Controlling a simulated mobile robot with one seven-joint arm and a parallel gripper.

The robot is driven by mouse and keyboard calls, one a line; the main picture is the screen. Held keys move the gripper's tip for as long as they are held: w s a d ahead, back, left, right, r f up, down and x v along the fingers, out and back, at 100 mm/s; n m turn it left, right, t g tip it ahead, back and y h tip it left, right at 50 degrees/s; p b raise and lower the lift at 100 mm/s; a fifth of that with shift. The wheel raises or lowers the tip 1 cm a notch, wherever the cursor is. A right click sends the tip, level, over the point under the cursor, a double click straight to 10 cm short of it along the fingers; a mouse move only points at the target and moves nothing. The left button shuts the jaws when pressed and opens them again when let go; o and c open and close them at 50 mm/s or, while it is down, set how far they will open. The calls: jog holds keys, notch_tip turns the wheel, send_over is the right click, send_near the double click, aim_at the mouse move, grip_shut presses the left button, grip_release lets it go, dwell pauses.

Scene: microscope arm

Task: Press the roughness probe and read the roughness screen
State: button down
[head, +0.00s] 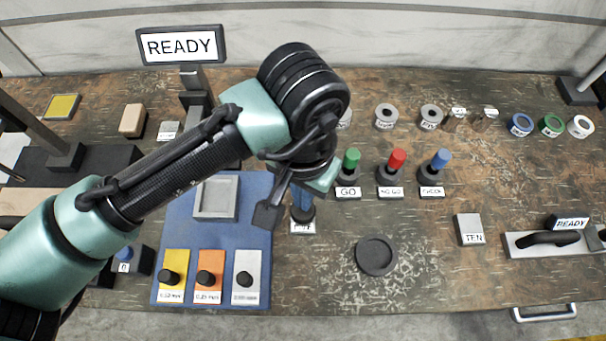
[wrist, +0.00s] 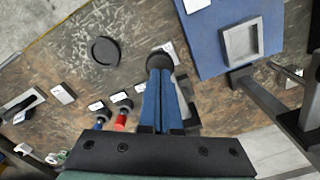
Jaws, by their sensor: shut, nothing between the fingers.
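My gripper (head: 302,205) is shut and empty, its blue fingers pointing down. Its fingertips are right over or against a dark round piece (head: 303,215) with a white label; I cannot tell whether they touch. In the wrist view the fingers (wrist: 160,72) end at that same dark piece (wrist: 162,51). The label is too small to read, so I cannot tell whether this is the roughness probe. A large screen (head: 181,45) on a stand at the back left reads READY. A smaller screen (head: 570,223) at the right also reads READY. Neither shows a number.
A blue mat (head: 183,225) with a grey square tray (head: 216,212) and yellow, orange and white knobbed plates lies to the left. Green, red and blue-topped posts (head: 397,160) stand behind right. A black round dish (head: 376,256) and a TEN block (head: 469,229) are to the right.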

aim_at(303, 213)
jog(key=shift+f, duration=0.15)
jog(key=shift+f+b, duration=2.3)
jog(key=shift+f, duration=0.9)
jog(key=shift+s+r, duration=0.1)
jog(key=shift+r, duration=0.1)
notch_tip(303, 213, up, 7)
jog(key=p, duration=0.6)
jog(key=shift+p, duration=0.4)
jog(key=shift+f, duration=0.2)
notch_tip(303, 213, up, 13)
